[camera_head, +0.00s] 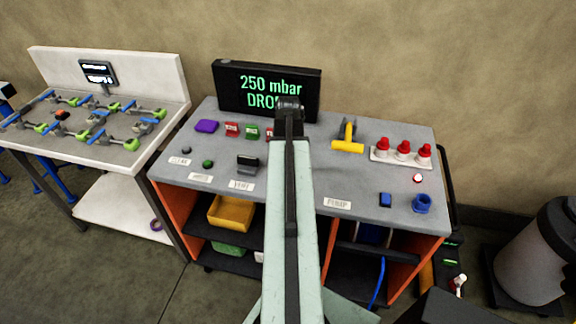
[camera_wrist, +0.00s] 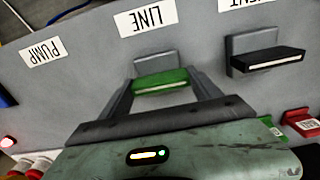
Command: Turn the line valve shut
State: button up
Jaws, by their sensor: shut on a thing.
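The line valve shows in the wrist view as a green lever (camera_wrist: 160,79) on a grey block, below the LINE label (camera_wrist: 146,18). My gripper (camera_wrist: 162,88) has a finger at each side of the green lever and is shut on it. The lever sticks out from its block toward my gripper, with a pale stripe on its front edge. In the head view my arm hides the line valve, its label and my fingertips.
The black vent lever (camera_wrist: 268,62) stands beside the line valve; it also shows in the head view (camera_head: 247,163). A display (camera_head: 268,88) reads 250 mbar, its second line partly hidden. A yellow T-handle (camera_head: 348,142) and red-capped bottles (camera_head: 403,149) stand right of my arm.

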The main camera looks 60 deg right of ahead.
jog(key=o, duration=1.4)
notch_tip(320, 180, up, 8)
jog(key=p, duration=0.8)
jog(key=shift+f, duration=0.15)
